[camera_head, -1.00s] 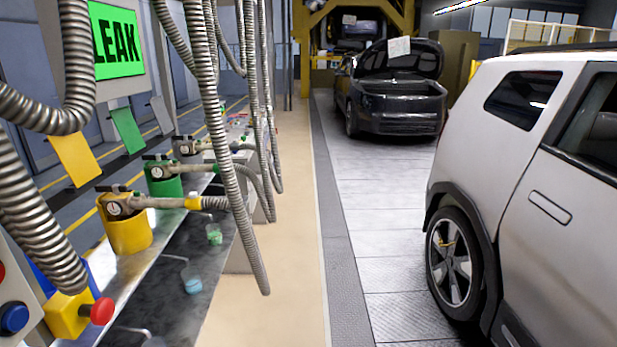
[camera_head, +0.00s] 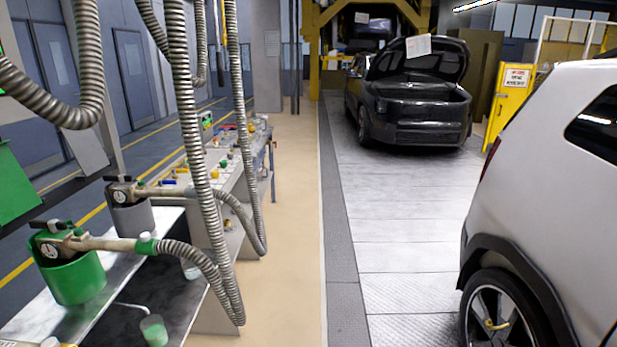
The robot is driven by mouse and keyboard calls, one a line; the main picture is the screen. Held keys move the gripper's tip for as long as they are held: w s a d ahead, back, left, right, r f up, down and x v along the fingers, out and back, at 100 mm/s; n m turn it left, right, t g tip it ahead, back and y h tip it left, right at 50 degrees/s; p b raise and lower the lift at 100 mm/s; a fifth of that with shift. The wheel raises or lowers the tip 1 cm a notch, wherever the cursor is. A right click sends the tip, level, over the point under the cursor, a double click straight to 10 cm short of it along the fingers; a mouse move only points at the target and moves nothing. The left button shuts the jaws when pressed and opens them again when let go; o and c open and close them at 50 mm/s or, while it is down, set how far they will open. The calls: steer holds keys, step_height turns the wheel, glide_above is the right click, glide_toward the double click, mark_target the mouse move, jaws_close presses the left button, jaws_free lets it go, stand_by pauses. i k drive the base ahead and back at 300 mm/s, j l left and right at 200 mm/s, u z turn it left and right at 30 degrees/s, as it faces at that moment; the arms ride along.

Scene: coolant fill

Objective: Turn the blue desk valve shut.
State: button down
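A desk (camera_head: 226,192) with several small valves and fittings on its top stands along the left side, beyond the fill stations. A small blue handle (camera_head: 168,182) shows at its near left edge, beside a yellow one (camera_head: 181,170). It may be the blue desk valve, but it is too small to tell how it is turned. Hanging hoses cover part of the desk. My gripper is not in view.
A green pot (camera_head: 75,280) and a grey pot (camera_head: 132,217) with hose nozzles stand on the bench at near left. Ribbed hoses (camera_head: 180,90) hang over it. The beige floor strip (camera_head: 285,230) is clear. A white car (camera_head: 560,190) stands right, a black car (camera_head: 415,110) ahead.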

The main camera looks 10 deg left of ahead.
mark_target(161, 183)
steer(key=i+l+u, duration=0.15)
steer(key=i+u, duration=0.3)
steer(key=i, duration=0.15)
steer(key=i+l+u, duration=0.4)
steer(key=i, duration=0.2)
steer(key=i+l+u, duration=0.9)
steer(key=l, duration=0.25)
steer(key=i+l+z, duration=0.15)
steer(key=l, duration=0.15)
steer(key=i+l+z, duration=0.1)
steer(key=i+l, duration=0.05)
steer(key=l, duration=0.1)
